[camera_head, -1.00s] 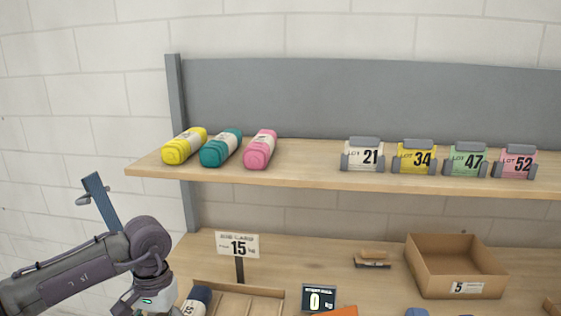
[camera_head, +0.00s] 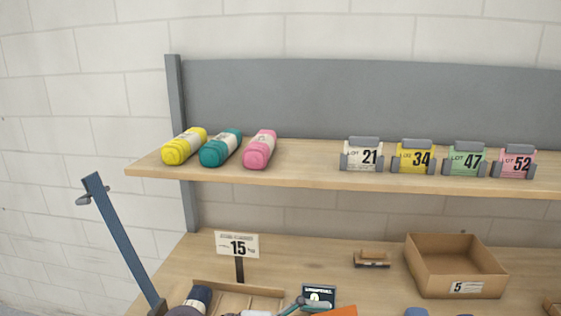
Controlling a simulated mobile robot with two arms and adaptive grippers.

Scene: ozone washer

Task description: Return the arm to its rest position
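My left arm shows only as a few parts along the bottom edge of the head view. What looks like my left gripper (camera_head: 304,305) is in front of the small dark display (camera_head: 319,294) and partly covers it. Most of the gripper is cut off or too small to read, so I cannot tell whether it is open or shut. No held thing is visible at it. My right gripper is not in view.
Yellow (camera_head: 184,146), teal (camera_head: 220,148) and pink (camera_head: 260,150) skeins lie on the upper shelf (camera_head: 305,178). Several lot cards (camera_head: 361,155) stand to their right. Below are a wooden tray (camera_head: 235,290), a "15" sign (camera_head: 237,245), a cardboard box (camera_head: 455,265) and a blue post (camera_head: 122,240).

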